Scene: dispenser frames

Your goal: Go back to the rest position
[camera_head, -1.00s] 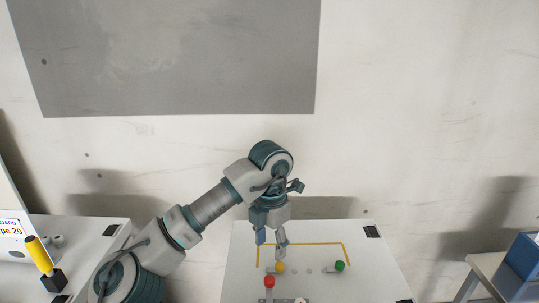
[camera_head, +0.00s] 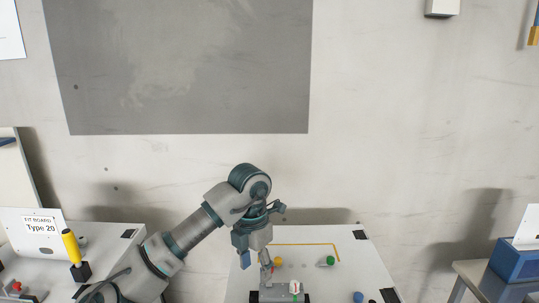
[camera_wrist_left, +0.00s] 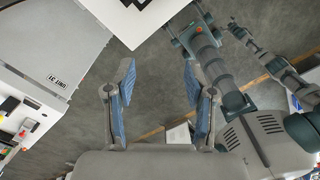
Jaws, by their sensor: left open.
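My left gripper (camera_head: 256,270) comes in from the left and points down at the left part of the white table (camera_head: 347,283). In the left wrist view its two blue-padded fingers (camera_wrist_left: 158,85) stand wide apart with nothing between them. A yellow knob (camera_head: 278,261) is just right of the gripper, and a green knob (camera_head: 330,260) is farther right. A blue knob (camera_head: 358,297) is at the lower picture edge. A grey device (camera_head: 279,295) with a white top lies below the gripper. My right gripper is not visible in the head view.
A left table holds a "Type 20" board (camera_head: 40,227) and a yellow handle (camera_head: 71,247) in a black base. A blue bin (camera_head: 514,262) stands on a right-hand table. The wall behind has a large grey panel (camera_head: 190,70).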

